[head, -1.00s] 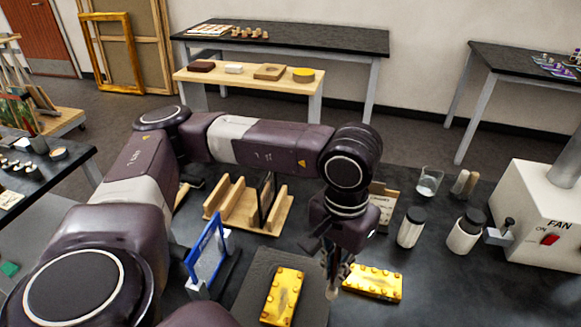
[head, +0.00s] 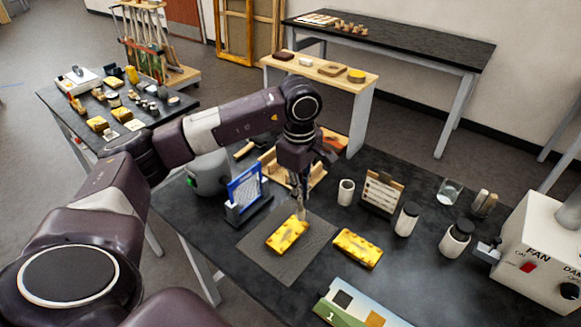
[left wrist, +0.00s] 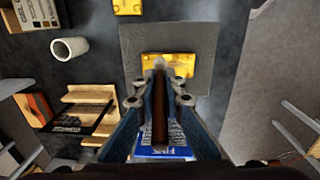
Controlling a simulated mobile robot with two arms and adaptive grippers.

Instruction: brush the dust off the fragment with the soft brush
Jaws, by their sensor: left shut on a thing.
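A gilt fragment (head: 286,236) lies on a dark grey mat (head: 318,238) on the black bench; a duller patch shows on its gold face. My left gripper (head: 299,190) points down above the fragment's far end, shut on the soft brush (head: 301,211). In the left wrist view the brush's brown handle (left wrist: 160,110) runs between the fingers, and its pale tip overlaps the fragment (left wrist: 181,64). I cannot tell whether the bristles touch it. A second gilt piece (head: 357,249) lies on the bench right of the mat. My right gripper is not in view.
A blue-framed screen (head: 245,190) stands left of the mat. A wooden rack (head: 315,177) and a white cup (head: 346,191) stand behind it. Jars (head: 407,219), a glass (head: 449,191) and a fan box (head: 540,245) are on the right. A colour card (head: 358,308) lies in front.

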